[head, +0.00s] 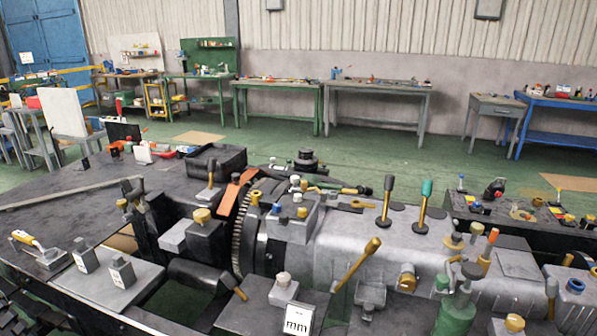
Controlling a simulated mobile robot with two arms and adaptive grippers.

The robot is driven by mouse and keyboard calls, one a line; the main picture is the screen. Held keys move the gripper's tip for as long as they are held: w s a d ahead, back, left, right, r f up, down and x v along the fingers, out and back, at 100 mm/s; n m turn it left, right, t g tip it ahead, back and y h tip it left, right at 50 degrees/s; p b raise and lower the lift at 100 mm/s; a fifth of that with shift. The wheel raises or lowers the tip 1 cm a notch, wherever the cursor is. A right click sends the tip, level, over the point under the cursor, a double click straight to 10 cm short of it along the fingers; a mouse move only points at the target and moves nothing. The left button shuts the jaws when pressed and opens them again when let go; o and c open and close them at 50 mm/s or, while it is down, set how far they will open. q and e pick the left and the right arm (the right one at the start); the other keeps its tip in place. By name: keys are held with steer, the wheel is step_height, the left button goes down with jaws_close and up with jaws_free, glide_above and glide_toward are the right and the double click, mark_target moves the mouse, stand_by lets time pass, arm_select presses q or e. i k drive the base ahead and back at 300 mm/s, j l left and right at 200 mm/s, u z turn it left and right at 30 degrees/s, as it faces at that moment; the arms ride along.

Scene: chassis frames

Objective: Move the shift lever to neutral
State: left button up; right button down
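Several levers stand on the grey gearbox housing (330,245) of the chassis, and I cannot tell which is the shift lever. A lever with a black knob (388,184) and a brass-coloured shaft stands nearly upright on top. Just right of it, a lever with a green knob (427,188) stands nearly upright, leaning slightly right. Both rise from dark round bases. Nearer, a yellow-handled lever (358,262) leans up to the right. No gate marks or neutral position are readable. Neither of my grippers shows in this view.
A toothed ring (240,240) and an orange strap (236,192) lie left of the housing. A green bottle-like part (456,312) stands at the front right. A dark parts bench (490,222) is at right.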

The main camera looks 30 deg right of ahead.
mark_target(389, 184)
steer(key=z, duration=1.55)
steer(key=i+j+z, duration=0.1)
steer(key=i+j, duration=0.2)
steer(key=i, duration=0.25)
